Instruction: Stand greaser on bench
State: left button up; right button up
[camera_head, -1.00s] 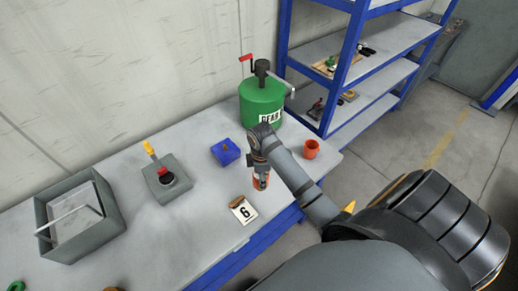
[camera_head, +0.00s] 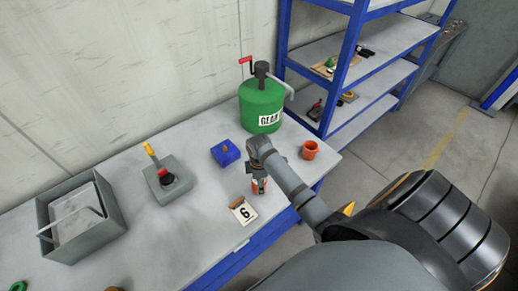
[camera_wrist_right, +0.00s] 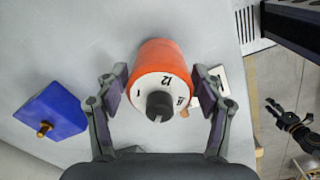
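The greaser is an orange cylinder with a white numbered end face and a dark knob. It is upright in the right wrist view (camera_wrist_right: 163,62), knob end toward the camera. In the head view its lower part (camera_head: 260,187) shows below my right gripper (camera_head: 259,174), at the bench (camera_head: 200,222) near its front edge. My right gripper's fingers (camera_wrist_right: 160,88) are on both sides of the greaser, with narrow gaps seen beside it. Whether its base touches the bench is hard to see. My left gripper is not in view.
A blue block (camera_head: 225,152) with a brass knob stands left of the greaser, and a card marked 6 (camera_head: 243,210) lies in front. A grey bin (camera_head: 112,215) stands at left.

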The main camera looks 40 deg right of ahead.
jog(key=shift+o, duration=0.2)
notch_tip(320, 180, up, 8)
jog(key=shift+r+b, duration=0.1)
jog(key=shift+b, duration=0.6)
notch_tip(320, 180, up, 4)
jog(key=shift+r+p, duration=0.1)
jog(key=shift+p, duration=0.9)
jog(key=shift+s, duration=0.1)
